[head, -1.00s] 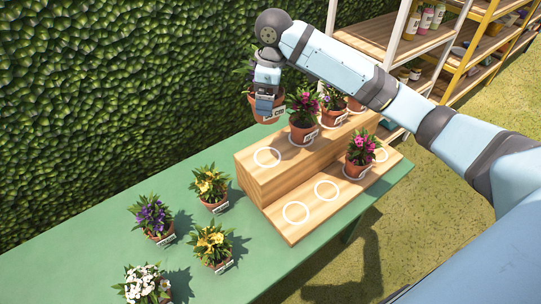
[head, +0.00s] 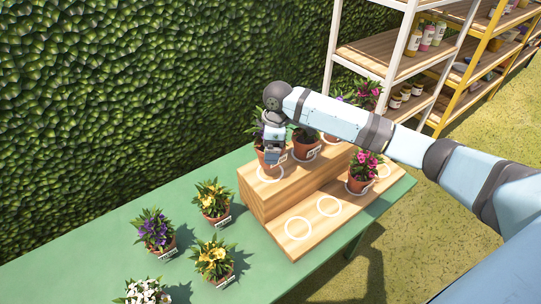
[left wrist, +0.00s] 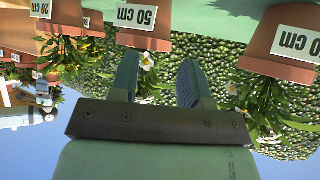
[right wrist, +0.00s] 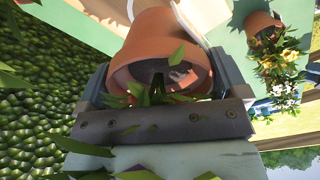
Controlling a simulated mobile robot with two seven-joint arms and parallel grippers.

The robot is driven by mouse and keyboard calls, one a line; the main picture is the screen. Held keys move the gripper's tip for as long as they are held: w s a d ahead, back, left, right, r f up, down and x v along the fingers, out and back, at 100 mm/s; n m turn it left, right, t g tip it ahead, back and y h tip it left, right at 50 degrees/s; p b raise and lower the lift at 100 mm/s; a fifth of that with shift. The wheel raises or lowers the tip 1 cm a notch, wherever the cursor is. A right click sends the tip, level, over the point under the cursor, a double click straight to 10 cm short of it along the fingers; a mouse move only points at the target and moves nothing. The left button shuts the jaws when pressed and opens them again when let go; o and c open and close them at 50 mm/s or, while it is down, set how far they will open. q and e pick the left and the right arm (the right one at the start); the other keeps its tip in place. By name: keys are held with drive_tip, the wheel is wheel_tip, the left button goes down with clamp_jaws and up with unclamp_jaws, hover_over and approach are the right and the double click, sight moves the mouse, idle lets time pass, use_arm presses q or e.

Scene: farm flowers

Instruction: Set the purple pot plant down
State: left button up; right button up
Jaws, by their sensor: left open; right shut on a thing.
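My right gripper (head: 273,150) is shut on a terracotta pot (head: 263,162) with a white label, at the left end of the upper step of the wooden stand (head: 262,202). In the right wrist view the pot (right wrist: 150,45) sits between the fingers, with green leaves and a few purple petals near the camera. The pot is over the left white ring (head: 271,178) of the upper step; I cannot tell whether it touches the wood. My left gripper (left wrist: 158,82) is open and empty, outside the head view.
Other potted plants stand close right of the held pot on the upper step. A pink one (head: 364,172) is on the lower step, where two rings (head: 298,228) are bare. Purple (head: 154,232), yellow and white plants stand on the green table (head: 85,243). A hedge borders the back.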

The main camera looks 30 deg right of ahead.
wheel_tip(320, 180, down, 4)
drive_tip(key=shift+f, duration=0.15)
use_arm(q)
drive_tip(key=shift+r, duration=0.15)
use_arm(e)
drive_tip(key=o, duration=0.9)
drive_tip(key=shift+f, duration=0.15)
drive_tip(key=shift+c, duration=0.2)
use_arm(q)
drive_tip(key=shift+f, duration=0.35)
use_arm(e)
drive_tip(key=r, duration=0.8)
drive_tip(key=d+r, duration=0.1)
drive_tip(key=r, duration=0.3)
drive_tip(key=shift+s+d+r, duration=0.1)
drive_tip(key=shift+s+r, duration=0.05)
drive_tip(key=shift+s, duration=0.2)
